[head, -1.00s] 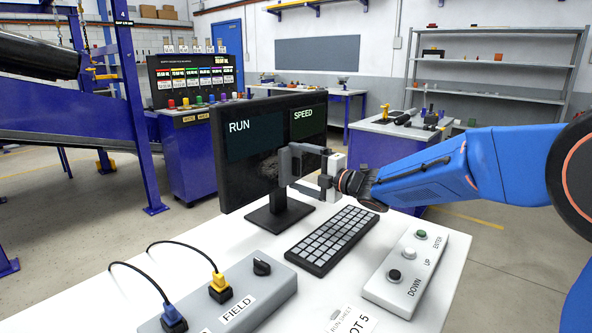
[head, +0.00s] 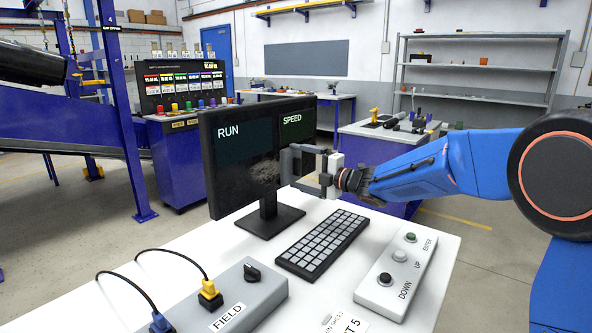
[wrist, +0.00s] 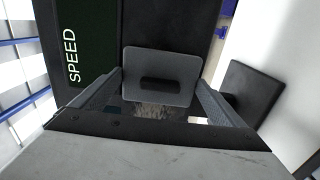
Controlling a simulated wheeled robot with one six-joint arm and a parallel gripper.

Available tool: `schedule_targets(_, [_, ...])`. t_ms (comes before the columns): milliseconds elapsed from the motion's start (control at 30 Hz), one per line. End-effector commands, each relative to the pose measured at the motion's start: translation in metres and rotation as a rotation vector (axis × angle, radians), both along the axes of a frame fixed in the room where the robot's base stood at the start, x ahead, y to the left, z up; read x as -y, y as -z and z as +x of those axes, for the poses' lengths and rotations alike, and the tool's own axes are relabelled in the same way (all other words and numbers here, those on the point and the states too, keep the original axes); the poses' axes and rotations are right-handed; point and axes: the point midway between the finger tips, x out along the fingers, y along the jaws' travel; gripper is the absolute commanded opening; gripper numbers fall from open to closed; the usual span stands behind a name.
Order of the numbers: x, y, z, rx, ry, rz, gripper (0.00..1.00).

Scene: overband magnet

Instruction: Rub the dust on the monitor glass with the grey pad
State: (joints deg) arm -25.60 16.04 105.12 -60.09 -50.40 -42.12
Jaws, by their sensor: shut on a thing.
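The black monitor (head: 216,170) stands on the white desk, with RUN and SPEED panels on its screen. A pale, speckled dust patch (head: 248,176) lies on the lower glass; part of it shows below the pad in the wrist view (wrist: 160,111). My gripper (head: 287,165) is in front of the monitor's right side, right of most of the dust. In the wrist view its two fingers are shut on the grey pad (wrist: 135,60), a flat rounded block with a dark grip. I cannot tell whether the pad touches the glass.
A keyboard (head: 322,244) lies in front of the monitor. A grey FIELD box (head: 262,293) with cables and a DOWN/UP/ENTER button box (head: 385,290) sit nearer on the desk (head: 165,250). The monitor's stand (head: 262,221) is below my gripper.

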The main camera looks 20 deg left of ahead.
Motion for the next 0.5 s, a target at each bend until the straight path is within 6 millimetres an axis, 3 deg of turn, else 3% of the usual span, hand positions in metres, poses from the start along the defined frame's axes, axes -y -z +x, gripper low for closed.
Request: schedule_targets(500, [0.013, 0.0, 0.026, 0.001, 0.001, 0.0, 0.75])
